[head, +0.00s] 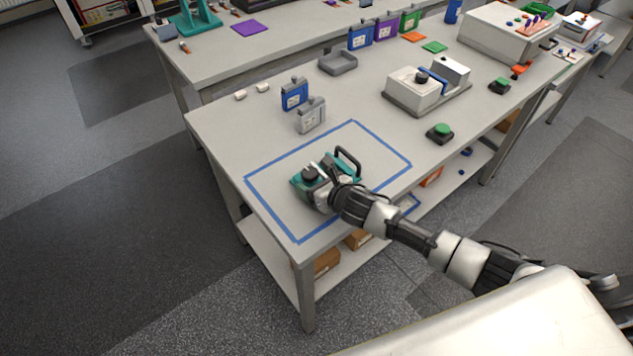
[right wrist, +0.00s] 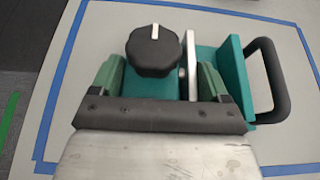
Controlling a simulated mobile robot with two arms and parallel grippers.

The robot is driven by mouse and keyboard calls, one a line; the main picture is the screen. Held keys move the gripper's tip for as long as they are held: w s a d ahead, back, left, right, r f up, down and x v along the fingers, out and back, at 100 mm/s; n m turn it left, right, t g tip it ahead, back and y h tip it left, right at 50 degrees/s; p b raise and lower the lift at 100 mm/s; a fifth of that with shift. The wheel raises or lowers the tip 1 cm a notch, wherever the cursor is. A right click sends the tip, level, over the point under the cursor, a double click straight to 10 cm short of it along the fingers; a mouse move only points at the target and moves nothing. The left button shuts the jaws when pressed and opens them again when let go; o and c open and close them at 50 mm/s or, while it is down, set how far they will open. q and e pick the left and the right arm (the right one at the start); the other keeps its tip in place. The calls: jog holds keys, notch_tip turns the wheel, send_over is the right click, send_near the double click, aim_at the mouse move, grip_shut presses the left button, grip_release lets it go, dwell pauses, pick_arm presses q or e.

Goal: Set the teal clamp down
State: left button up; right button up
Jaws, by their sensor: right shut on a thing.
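The teal clamp (head: 299,181) is at the blue taped rectangle (head: 271,167) on the near part of the bench. It has a black knob (head: 309,173) and a black loop handle (head: 348,158). My right gripper (head: 328,181) is shut on the clamp. In the right wrist view the gripper fingers (right wrist: 160,85) sit on either side of the clamp's knob (right wrist: 153,50), with the teal body (right wrist: 233,75) and handle to the right. Whether the clamp's underside touches the bench cannot be told. My left gripper is not in view.
A grey battery (head: 312,116) and a blue battery (head: 294,94) stand just behind the taped area. A white device (head: 414,88) is to the right, with a green button (head: 440,132) in front of it. The tape's left and right parts are clear.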

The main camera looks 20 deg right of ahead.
jog(key=o, duration=1.3)
jog(key=shift+s+r, duration=0.1)
jog(key=b+v, duration=0.1)
jog(key=v, duration=1.1)
